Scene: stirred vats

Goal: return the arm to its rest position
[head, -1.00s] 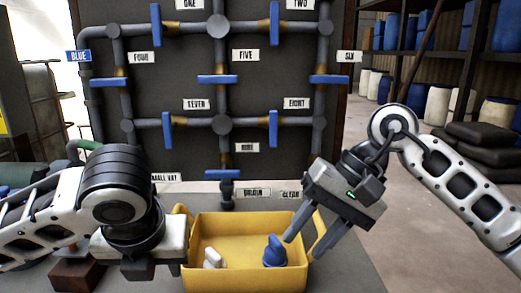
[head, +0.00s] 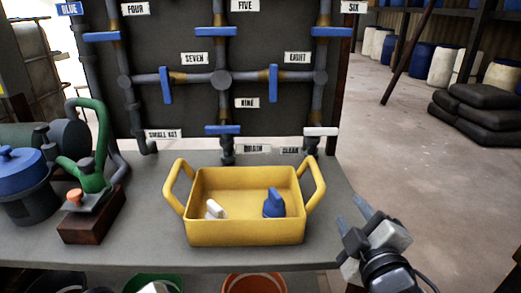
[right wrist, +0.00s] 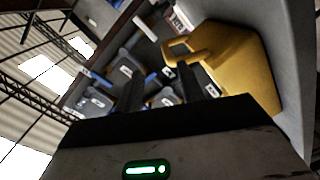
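My right gripper (head: 350,211) is beside the right edge of the bench, to the right of the yellow tray and apart from it. Its two fingers are spread with nothing visible between them. In the right wrist view the fingers (right wrist: 160,92) also stand apart and empty. My left gripper does not show clearly; a small white piece at the bottom edge of the head view may be part of my left arm.
The yellow tray (head: 245,232) on the grey bench (head: 335,190) holds a blue handle (head: 274,205) and a white one (head: 214,209). The pipe panel stands behind. A blue vat (head: 24,180) and a green pump (head: 92,170) stand left.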

